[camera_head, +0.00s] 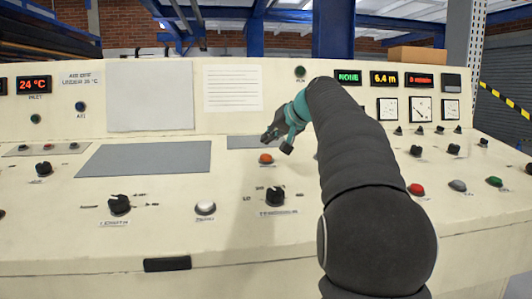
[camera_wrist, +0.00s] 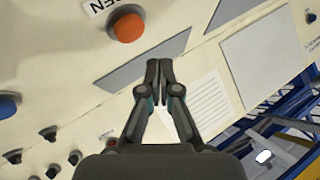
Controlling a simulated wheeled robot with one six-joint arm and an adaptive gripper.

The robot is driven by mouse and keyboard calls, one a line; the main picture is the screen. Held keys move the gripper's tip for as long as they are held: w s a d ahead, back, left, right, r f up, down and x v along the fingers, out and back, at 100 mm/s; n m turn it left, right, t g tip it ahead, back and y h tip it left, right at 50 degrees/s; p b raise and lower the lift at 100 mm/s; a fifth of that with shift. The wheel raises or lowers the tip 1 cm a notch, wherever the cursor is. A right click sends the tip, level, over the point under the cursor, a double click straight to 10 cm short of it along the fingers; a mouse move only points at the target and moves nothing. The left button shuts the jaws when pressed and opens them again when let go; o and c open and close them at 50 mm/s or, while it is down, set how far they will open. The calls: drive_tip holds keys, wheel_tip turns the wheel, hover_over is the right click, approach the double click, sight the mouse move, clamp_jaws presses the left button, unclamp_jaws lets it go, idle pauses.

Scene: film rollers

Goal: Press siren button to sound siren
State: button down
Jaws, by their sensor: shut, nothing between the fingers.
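The orange round button (camera_head: 266,158) sits on the sloping cream console, just below the tip of my gripper (camera_head: 275,140). In the wrist view the orange button (camera_wrist: 128,27) is at the top, beside a partly cut-off label ending in what looks like "REN". My gripper (camera_wrist: 158,65) shows there with its fingers together and nothing between them. The fingertips point toward the panel a little below and right of the button in that picture. They look apart from the button; the exact gap cannot be told.
A grey plate (camera_head: 145,159) and a white button (camera_head: 205,208) lie left of the orange button. A black rotary knob (camera_head: 275,196) is below it. Red (camera_head: 416,189) and green (camera_head: 494,181) buttons are at the right. The upright back panel carries a white paper (camera_head: 233,88).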

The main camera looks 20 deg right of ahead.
drive_tip(key=r, duration=0.1)
drive_tip(key=r+p, duration=0.1)
drive_tip(key=shift+s+a+r, duration=0.1)
drive_tip(key=shift+s+r, duration=0.15)
drive_tip(key=shift+r, duration=0.05)
idle(0.7)
